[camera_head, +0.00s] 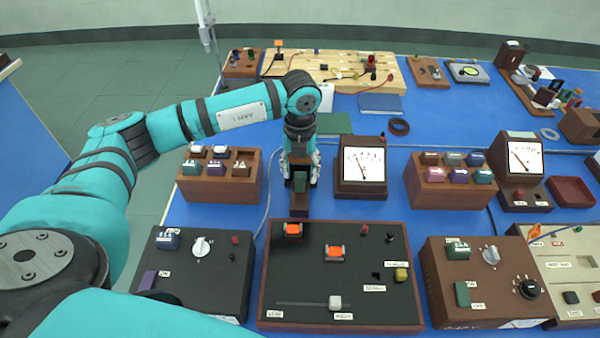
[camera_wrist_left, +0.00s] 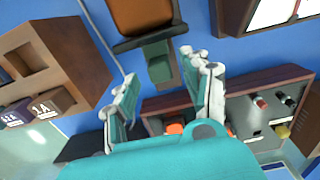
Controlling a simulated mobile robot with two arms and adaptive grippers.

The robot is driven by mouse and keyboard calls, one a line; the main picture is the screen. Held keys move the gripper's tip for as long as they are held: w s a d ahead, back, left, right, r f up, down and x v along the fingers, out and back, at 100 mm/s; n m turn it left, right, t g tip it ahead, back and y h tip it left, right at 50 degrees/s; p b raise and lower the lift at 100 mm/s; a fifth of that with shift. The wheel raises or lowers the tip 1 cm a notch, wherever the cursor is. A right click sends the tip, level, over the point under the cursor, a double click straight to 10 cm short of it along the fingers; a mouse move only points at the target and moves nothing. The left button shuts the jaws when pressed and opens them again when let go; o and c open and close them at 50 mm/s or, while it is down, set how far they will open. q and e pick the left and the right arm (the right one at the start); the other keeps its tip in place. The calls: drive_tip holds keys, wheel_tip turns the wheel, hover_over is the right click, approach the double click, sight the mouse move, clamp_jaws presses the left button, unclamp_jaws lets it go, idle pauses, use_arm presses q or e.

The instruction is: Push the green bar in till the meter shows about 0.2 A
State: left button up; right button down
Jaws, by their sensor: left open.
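The green bar (camera_head: 300,182) shows between the fingers of my left gripper (camera_head: 300,175), at the far end of a brown strip by the back edge of the black console (camera_head: 350,262). In the left wrist view the green bar (camera_wrist_left: 158,62) lies just beyond and between the two open fingertips of the left gripper (camera_wrist_left: 165,95); I cannot tell whether they touch it. A meter (camera_head: 362,165) with a white face and red needle stands right of the gripper; its numbers are too small to read. My right gripper is not in view.
A brown-orange block (camera_wrist_left: 145,15) is just beyond the bar in the left wrist view. A wooden rack (camera_head: 220,188) with labelled blocks stands left of the gripper. A second rack (camera_head: 450,190) and another meter (camera_head: 522,160) are farther right. Blue table is clear beside the gripper.

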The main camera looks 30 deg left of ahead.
use_arm(q)
drive_tip(key=shift+f, duration=1.35)
clamp_jaws()
